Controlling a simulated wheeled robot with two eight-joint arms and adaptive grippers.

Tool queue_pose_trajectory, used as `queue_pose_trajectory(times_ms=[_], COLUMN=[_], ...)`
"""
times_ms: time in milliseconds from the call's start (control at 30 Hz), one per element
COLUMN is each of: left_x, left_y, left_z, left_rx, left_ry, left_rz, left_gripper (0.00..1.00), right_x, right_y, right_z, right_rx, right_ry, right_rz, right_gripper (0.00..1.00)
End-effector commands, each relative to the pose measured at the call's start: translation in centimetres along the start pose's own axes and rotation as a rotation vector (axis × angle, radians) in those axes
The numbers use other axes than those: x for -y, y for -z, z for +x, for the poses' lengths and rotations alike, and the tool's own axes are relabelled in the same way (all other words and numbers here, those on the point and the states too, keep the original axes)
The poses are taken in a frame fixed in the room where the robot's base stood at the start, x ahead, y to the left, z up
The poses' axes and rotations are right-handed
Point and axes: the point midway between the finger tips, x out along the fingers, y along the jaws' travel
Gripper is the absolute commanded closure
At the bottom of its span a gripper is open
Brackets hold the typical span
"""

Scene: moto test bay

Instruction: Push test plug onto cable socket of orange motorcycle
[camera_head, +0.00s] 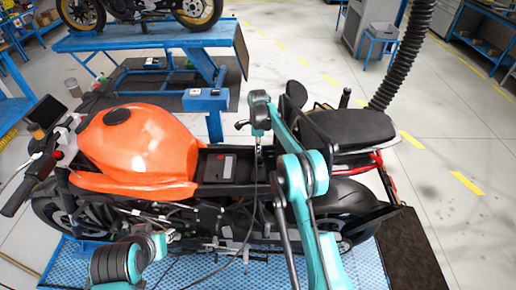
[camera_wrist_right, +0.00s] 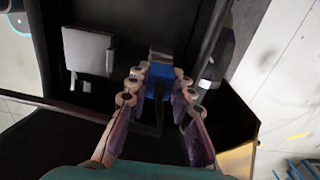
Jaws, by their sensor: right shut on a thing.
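The orange motorcycle (camera_head: 140,140) stands side-on on a blue platform, seat removed behind the tank. My right gripper (camera_head: 258,150) points down over the open seat area. In the right wrist view my right gripper (camera_wrist_right: 159,84) is shut on a blue plug (camera_wrist_right: 158,82), taken as the test plug, with a grey end (camera_wrist_right: 160,55) beyond the fingertips. A dark cable runs down by the gripper in the head view. I cannot make out the cable socket, or whether the plug touches it. Part of my left arm shows at the lower left in the head view; its fingers are unclear.
A dark battery box with a red cap (camera_head: 221,170) sits in the frame just left of my right gripper. The black tail seat (camera_head: 348,129) is to the right. A blue bench (camera_head: 140,37) stands behind. A black ribbed hose (camera_head: 405,50) hangs at the back right.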

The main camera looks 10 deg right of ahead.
Motion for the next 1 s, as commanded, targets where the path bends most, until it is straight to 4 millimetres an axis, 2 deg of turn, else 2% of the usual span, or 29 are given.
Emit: queue_pose_trajectory(times_ms=[533,1000], left_x=[0.0,0.0], left_y=[-0.2,-0.5], left_z=[0.2,0.8], left_rx=[0.000,0.000], left_ry=[0.000,0.000], left_rz=[0.000,0.000], left_gripper=[0.71,0.71], right_x=[0.0,0.0], right_y=[0.0,0.0], right_z=[0.1,1.0], right_rx=[0.000,0.000], right_ry=[0.000,0.000], right_rz=[0.000,0.000], right_gripper=[1.00,1.00])
